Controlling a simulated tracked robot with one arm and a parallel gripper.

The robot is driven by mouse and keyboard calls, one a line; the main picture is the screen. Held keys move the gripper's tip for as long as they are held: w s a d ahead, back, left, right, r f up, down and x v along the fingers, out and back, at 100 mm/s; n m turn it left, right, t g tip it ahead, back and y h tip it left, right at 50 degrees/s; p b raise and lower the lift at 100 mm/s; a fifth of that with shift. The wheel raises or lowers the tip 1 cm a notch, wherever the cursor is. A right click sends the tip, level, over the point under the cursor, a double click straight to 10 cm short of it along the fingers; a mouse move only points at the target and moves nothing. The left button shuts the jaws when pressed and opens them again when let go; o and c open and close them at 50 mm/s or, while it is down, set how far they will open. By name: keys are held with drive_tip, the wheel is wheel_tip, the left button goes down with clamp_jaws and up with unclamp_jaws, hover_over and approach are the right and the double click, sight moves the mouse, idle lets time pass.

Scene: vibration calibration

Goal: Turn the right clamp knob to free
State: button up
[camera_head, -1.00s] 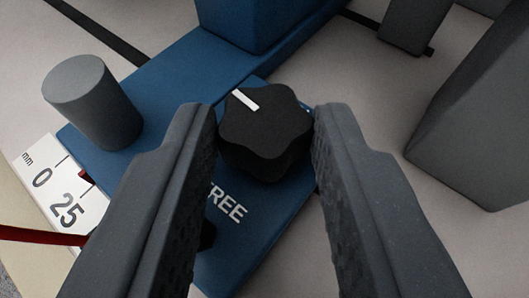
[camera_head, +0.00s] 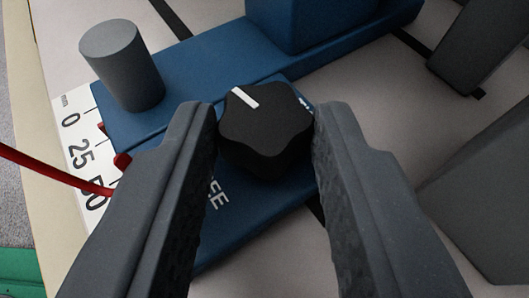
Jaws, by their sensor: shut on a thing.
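The clamp knob (camera_head: 264,138) is black and lobed, with a white line on top pointing to the upper left in the picture. It sits on a blue block (camera_head: 262,212). My gripper (camera_head: 265,135) is shut on the knob, one finger on each side. White lettering (camera_head: 217,194) ending in "EE" shows below left of the knob, partly hidden by the left finger. The white line does not point at it. Another small white marking (camera_head: 305,103) shows at the knob's upper right, mostly hidden.
A grey cylinder (camera_head: 124,72) stands on the blue block at left. A white mm scale (camera_head: 75,138) and a red cable (camera_head: 50,172) lie at the left. A taller blue block (camera_head: 318,20) rises behind the knob. Grey blocks (camera_head: 484,45) stand at the right.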

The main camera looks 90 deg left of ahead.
drive_tip(key=o, duration=1)
drive_tip(key=b+v, duration=0.1)
drive_tip(key=v, duration=1.2)
drive_tip(key=shift+d, duration=0.4)
